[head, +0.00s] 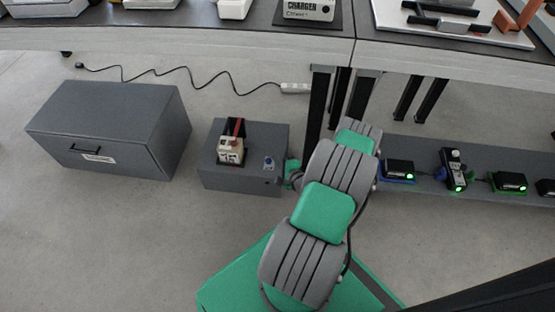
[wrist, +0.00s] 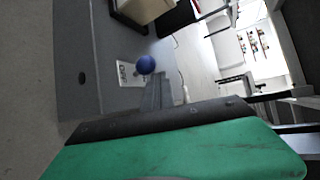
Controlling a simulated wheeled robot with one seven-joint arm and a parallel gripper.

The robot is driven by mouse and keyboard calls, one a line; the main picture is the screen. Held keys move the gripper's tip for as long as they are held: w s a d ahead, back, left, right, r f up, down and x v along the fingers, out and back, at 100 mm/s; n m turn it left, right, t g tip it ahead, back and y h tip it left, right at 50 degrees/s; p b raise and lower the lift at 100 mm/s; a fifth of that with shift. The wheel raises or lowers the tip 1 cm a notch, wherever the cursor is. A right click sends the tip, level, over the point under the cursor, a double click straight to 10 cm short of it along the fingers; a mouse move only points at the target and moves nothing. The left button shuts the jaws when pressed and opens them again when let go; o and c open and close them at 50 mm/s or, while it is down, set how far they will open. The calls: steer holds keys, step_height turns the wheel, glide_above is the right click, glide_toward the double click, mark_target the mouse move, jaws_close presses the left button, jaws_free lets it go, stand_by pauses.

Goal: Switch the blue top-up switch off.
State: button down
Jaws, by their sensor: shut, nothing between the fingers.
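The blue top-up switch (head: 268,160) sits on a small pale plate on top of a grey box (head: 212,178), near the box's right side. In the wrist view the switch shows as a round blue knob (wrist: 145,64) beside a white label (wrist: 128,74). My gripper (head: 280,181) is at the right end of the box, partly hidden by my arm. In the wrist view the grey fingers (wrist: 158,92) are shut and empty, just below the knob in the picture. I cannot tell whether they touch it. The switch's position is not clear.
A cream block with red and black parts (head: 231,150) stands on the box, left of the switch. A larger grey drawer cabinet (head: 110,125) stands to the left. A low shelf (head: 430,178) with several small lit devices is to the right. Worktops run above.

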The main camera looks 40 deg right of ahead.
steer(key=p+v, duration=0.2)
steer(key=v, duration=0.5)
steer(key=shift+s+r+p, duration=0.15)
steer(key=shift+s+p, duration=0.15)
steer(key=shift+s, duration=0.05)
steer(key=shift+a, duration=0.15)
